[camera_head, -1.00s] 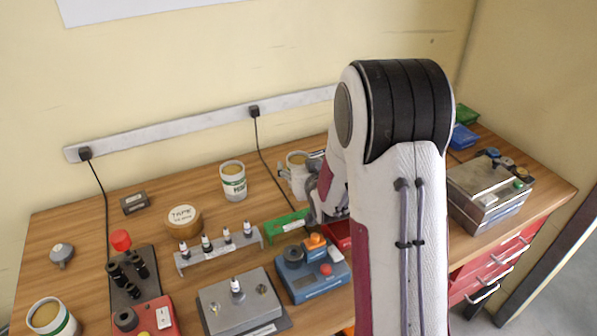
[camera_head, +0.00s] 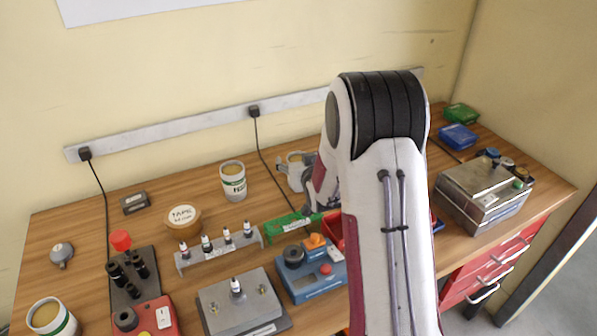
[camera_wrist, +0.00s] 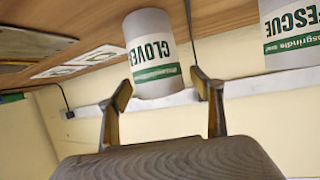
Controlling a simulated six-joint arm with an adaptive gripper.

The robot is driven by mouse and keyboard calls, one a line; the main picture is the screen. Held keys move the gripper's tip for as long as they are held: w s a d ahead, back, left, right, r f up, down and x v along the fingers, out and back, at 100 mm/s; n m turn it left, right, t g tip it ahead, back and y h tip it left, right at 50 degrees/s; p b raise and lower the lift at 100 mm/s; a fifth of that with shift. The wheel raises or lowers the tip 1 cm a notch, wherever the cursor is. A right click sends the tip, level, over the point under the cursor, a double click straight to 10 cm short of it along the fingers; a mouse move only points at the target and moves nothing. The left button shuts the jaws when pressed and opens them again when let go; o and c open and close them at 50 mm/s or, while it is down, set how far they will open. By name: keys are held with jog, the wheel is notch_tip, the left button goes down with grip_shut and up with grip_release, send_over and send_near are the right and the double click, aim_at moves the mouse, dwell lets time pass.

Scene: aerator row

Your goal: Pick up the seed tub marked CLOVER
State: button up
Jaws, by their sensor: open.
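The seed tub marked CLOVER (camera_wrist: 152,52) is white with a green band and stands in the middle of the wrist view. My gripper (camera_wrist: 161,92) is open, with one finger on each side of the tub's near part in that view. I cannot tell whether a finger touches it. In the head view the CLOVER tub (camera_head: 296,158) shows only its top, behind my gripper, which hides much of it. A second tub, marked FESCUE (camera_wrist: 290,38), is at the right edge of the wrist view; it stands left of the CLOVER tub in the head view (camera_head: 233,182).
A socket rail (camera_head: 180,128) runs along the wall behind, with a black cable hanging near the tubs. A third tub (camera_head: 50,318) is at front left.

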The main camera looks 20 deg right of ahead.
dwell(0.4)
jog(key=c, duration=1.4)
jog(key=shift+r, duration=0.2)
jog(key=shift+c, duration=0.2)
jog(key=shift+r, duration=4.85)
